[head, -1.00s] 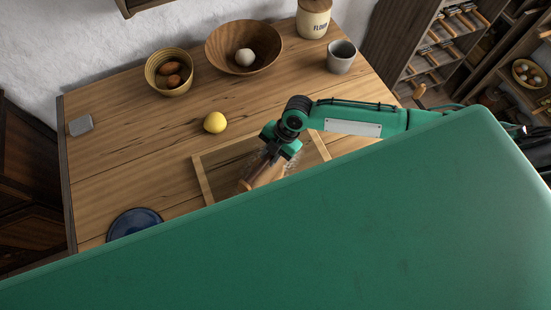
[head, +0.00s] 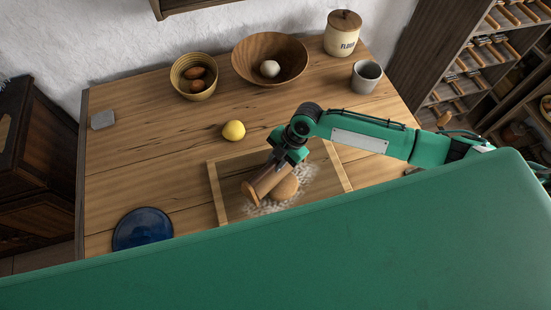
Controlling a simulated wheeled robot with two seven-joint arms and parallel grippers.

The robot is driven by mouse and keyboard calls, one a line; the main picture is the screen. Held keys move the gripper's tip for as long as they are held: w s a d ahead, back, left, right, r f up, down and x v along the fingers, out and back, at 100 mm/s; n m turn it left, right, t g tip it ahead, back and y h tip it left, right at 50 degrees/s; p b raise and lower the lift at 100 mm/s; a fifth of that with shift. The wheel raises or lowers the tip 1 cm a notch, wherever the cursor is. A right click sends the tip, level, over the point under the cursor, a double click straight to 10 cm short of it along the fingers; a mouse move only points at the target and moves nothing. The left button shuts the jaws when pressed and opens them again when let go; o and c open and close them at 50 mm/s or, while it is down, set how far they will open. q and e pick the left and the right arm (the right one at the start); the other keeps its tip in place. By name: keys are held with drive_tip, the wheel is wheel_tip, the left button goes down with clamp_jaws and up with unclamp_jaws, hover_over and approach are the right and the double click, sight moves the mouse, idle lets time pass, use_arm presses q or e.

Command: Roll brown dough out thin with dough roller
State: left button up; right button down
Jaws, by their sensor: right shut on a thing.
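My right gripper (head: 278,168) is shut on the wooden dough roller (head: 265,184), holding it over a framed board (head: 217,192) on the table. The roller slants, with its near end toward the lower left. The brown dough (head: 286,188) is a rounded lump beside and partly behind the roller, with white flour (head: 304,174) scattered around it. I cannot tell whether the roller touches the dough. The near part of the board is hidden by my green body. My left gripper is not in view.
A yellow lemon (head: 233,130) lies behind the board. A blue plate (head: 142,229) is at the near left.

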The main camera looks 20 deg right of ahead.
drive_tip(key=s+d+p, duration=0.2)
drive_tip(key=s+d, duration=0.1)
drive_tip(key=s, duration=0.3)
drive_tip(key=shift+d+f, duration=0.15)
drive_tip(key=shift+d, duration=0.05)
drive_tip(key=shift+w+a+f, duration=0.1)
drive_tip(key=shift+w, duration=0.05)
wheel_tip(320, 180, up, 8)
drive_tip(key=w+a+p, duration=0.1)
drive_tip(key=w+p, duration=0.1)
drive_tip(key=p, duration=0.2)
drive_tip(key=shift+w+f+p, duration=0.15)
drive_tip(key=shift+f+p, duration=0.1)
drive_tip(key=shift+p, duration=0.1)
idle(0.5)
drive_tip(key=shift+a, duration=0.1)
idle(0.6)
